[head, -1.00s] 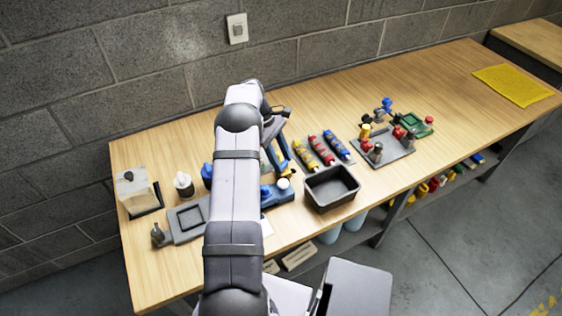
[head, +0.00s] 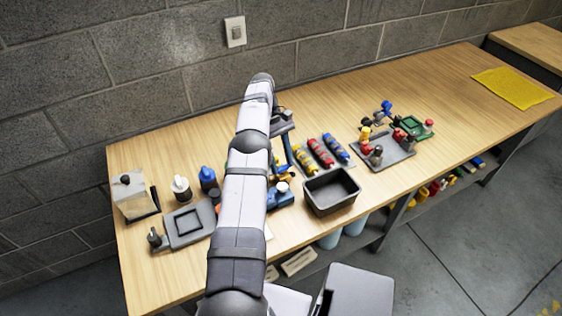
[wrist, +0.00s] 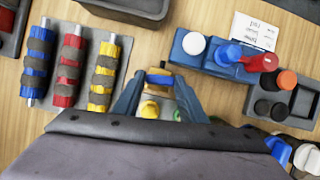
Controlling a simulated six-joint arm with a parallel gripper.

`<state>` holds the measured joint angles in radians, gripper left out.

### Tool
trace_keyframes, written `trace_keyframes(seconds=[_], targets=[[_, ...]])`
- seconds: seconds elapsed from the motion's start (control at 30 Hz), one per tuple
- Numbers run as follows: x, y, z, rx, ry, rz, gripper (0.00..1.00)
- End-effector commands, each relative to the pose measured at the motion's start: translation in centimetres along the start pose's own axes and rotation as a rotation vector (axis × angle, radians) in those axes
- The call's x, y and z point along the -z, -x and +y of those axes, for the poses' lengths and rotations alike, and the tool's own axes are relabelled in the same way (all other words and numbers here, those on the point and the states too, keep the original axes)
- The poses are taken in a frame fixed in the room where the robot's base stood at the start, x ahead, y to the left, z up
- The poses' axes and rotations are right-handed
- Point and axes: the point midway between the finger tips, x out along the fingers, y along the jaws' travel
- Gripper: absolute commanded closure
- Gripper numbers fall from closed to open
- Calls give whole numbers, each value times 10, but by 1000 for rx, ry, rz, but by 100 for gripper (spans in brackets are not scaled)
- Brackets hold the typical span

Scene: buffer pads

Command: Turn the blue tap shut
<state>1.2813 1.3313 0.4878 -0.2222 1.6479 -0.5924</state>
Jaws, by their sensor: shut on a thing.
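The tap has a brass-yellow body (wrist: 157,91) and a blue handle (wrist: 160,79), seen between my fingertips in the wrist view. My gripper (wrist: 158,82) has blue-grey fingers on either side of it and is shut on the blue handle. Its exact turn angle is hard to read. In the head view my gripper (head: 285,165) is low over the table beside the yellow part of the tap (head: 284,178), and my arm hides part of this area.
A blue block (wrist: 205,60) with a white knob stands close beside the tap. A dark bin (head: 331,208) is to the right. A rack with yellow, red and blue rollers (head: 320,153) lies behind the bin. A grey tray (head: 187,243) and bottles (head: 181,187) are to the left.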

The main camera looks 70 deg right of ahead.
Motion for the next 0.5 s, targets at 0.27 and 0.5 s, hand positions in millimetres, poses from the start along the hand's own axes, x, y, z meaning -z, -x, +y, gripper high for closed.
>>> trace_keyframes(seconds=[0.27,0.5], targets=[[0,1,0,-1,0,1,85],[0,1,0,-1,1,1,55]])
